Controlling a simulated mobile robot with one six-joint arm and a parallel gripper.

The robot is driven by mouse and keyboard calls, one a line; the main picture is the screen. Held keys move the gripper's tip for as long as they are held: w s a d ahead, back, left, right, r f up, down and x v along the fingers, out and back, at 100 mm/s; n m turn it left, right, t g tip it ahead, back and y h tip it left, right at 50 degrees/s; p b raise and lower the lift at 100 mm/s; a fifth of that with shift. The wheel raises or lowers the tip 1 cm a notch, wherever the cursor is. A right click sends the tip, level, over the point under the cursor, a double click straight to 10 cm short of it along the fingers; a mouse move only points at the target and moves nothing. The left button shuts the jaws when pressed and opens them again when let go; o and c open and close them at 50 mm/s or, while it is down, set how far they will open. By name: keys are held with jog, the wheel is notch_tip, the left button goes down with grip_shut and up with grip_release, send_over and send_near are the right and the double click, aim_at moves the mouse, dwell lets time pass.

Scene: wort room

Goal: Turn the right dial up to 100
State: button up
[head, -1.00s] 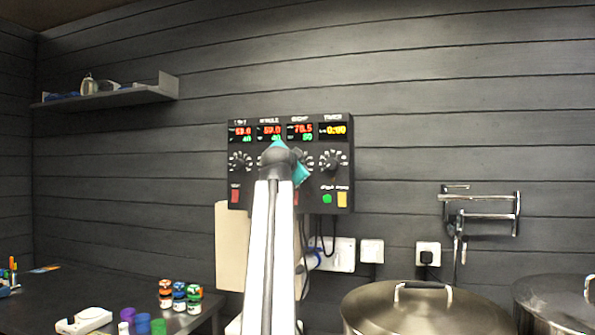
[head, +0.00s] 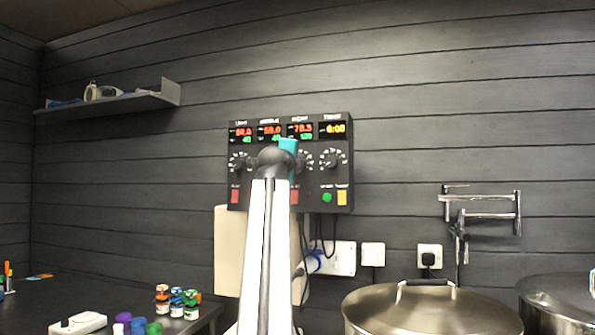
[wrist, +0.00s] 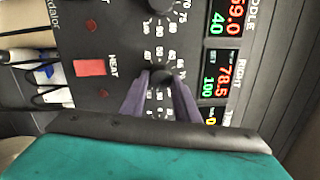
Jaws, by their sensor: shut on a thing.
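The control panel (head: 340,185) hangs on the dark wall with several displays and dials. In the wrist view, turned sideways, my gripper (wrist: 161,84) has its two purple-grey fingers shut on the right dial (wrist: 161,75), one finger on each side of the black knob. The right display (wrist: 214,88) reads 78.5 in red and 100 in green. In the head view my arm and the teal gripper body hide most of the right dial; part of its white scale shows beside them.
The middle dial (wrist: 160,4) and middle display (wrist: 222,20) are close by. A red heat switch (wrist: 90,68) lies beside the right dial. The timer dial (head: 333,160) is to the right. Steel pots (head: 430,315) stand below right.

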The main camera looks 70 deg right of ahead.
jog(key=shift+f+m+b, duration=0.25)
jog(key=shift+m+b, duration=0.4)
jog(key=shift+m, duration=0.45)
jog(key=o, duration=1)
jog(key=shift+r, duration=0.15)
jog(key=shift+o, duration=0.2)
jog(key=shift+a, duration=0.15)
jog(key=s+a+f+p, duration=0.1)
jog(key=a+p, duration=0.7)
jog(key=a, duration=0.5)
jog(key=shift+s+a, duration=0.2)
